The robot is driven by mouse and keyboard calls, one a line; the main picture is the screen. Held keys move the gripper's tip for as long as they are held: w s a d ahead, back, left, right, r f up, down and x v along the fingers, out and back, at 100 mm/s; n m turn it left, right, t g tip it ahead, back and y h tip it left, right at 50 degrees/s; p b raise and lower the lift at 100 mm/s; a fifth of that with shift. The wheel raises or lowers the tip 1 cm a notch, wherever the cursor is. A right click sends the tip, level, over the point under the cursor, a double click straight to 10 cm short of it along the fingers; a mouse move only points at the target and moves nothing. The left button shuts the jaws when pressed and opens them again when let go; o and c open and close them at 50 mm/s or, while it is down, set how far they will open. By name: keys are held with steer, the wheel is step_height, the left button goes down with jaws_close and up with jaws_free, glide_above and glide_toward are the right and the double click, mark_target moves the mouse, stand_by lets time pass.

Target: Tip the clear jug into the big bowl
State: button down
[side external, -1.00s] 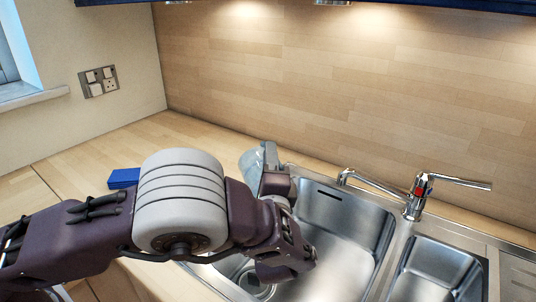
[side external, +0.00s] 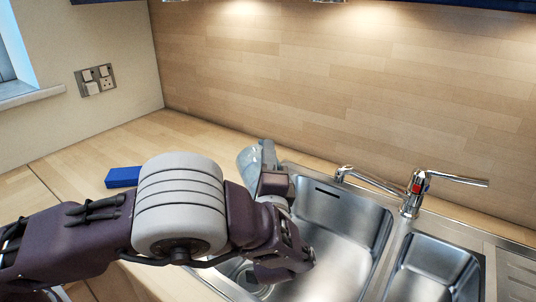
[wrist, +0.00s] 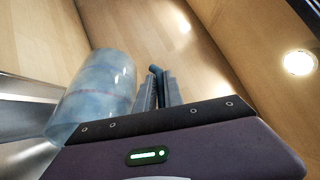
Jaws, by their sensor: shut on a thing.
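The clear jug (side external: 248,161) shows in part behind my wrist, near the back left edge of the sink. In the wrist view the jug (wrist: 97,96) is see-through and bluish, to the left of my fingers. My gripper (wrist: 158,85) is shut on it, apparently at the handle side; the exact grip is hard to see. In the side view my gripper (side external: 272,170) mostly hides the jug's right side. The big bowl (side external: 345,222) is the large steel sink bowl, to the right of the jug. My forearm covers its front left part. I cannot tell whether the jug holds anything.
A chrome tap (side external: 411,194) stands at the back between the bowls. A smaller steel bowl (side external: 436,270) lies to the right. A blue block (side external: 122,177) lies on the wooden worktop (side external: 95,155) at left. The wooden wall (side external: 340,90) rises behind the sink.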

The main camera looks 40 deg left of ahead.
steer(key=shift+s+d+t, duration=0.1)
steer(key=shift+d+t, duration=0.1)
steer(key=shift+t, duration=0.1)
steer(key=shift+s+d+m+t, duration=0.4)
steer(key=shift+d, duration=0.25)
stand_by(1.7)
